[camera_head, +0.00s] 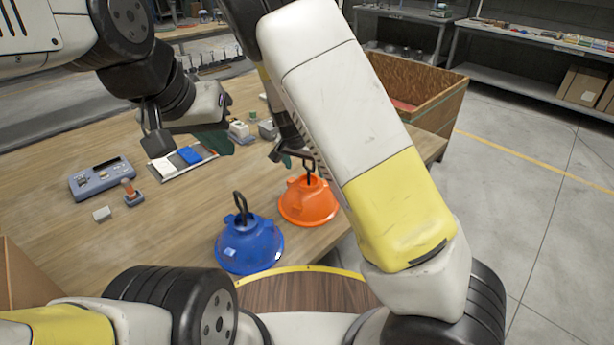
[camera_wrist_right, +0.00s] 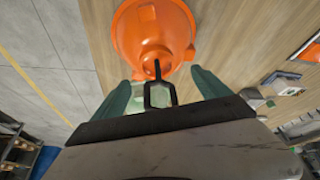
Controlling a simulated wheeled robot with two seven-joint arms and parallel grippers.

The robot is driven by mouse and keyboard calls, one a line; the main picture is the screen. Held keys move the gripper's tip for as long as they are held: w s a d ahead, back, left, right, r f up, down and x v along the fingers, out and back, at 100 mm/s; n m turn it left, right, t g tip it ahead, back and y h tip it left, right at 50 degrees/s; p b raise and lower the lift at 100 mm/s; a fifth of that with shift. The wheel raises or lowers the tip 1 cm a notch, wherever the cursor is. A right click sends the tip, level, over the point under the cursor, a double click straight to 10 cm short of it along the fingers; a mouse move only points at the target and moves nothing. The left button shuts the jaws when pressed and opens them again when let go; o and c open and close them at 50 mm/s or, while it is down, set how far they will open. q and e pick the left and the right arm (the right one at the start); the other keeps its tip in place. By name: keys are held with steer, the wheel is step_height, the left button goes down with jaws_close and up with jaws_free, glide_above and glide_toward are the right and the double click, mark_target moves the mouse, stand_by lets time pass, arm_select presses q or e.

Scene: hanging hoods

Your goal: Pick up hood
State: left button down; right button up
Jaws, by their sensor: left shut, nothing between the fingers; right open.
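An orange hood (camera_head: 308,207) with a dark hook on top stands on the wooden table. A blue hood (camera_head: 248,250) with a dark hook stands nearer to me, to its left. My right gripper (camera_head: 287,160) is at the orange hood's hook, partly hidden by my right arm. In the right wrist view, the orange hood (camera_wrist_right: 150,35) lies beyond the open teal fingers of my right gripper (camera_wrist_right: 163,88). The hook's loop shows between them, with gaps on both sides. My left gripper (camera_head: 214,143) is shut and empty over the table, further left.
A grey-blue device (camera_head: 102,178), a small joystick-like item (camera_head: 131,193) and a white block (camera_head: 102,214) lie on the left of the table (camera_head: 60,235). A tray with white and blue pieces (camera_head: 181,160) lies behind. A wooden crate (camera_head: 425,85) stands beyond the table.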

mark_target(308, 173)
steer(key=x, duration=0.5)
steer(key=shift+w+d+f, duration=0.2)
steer(key=shift+f, duration=0.1)
jaws_close()
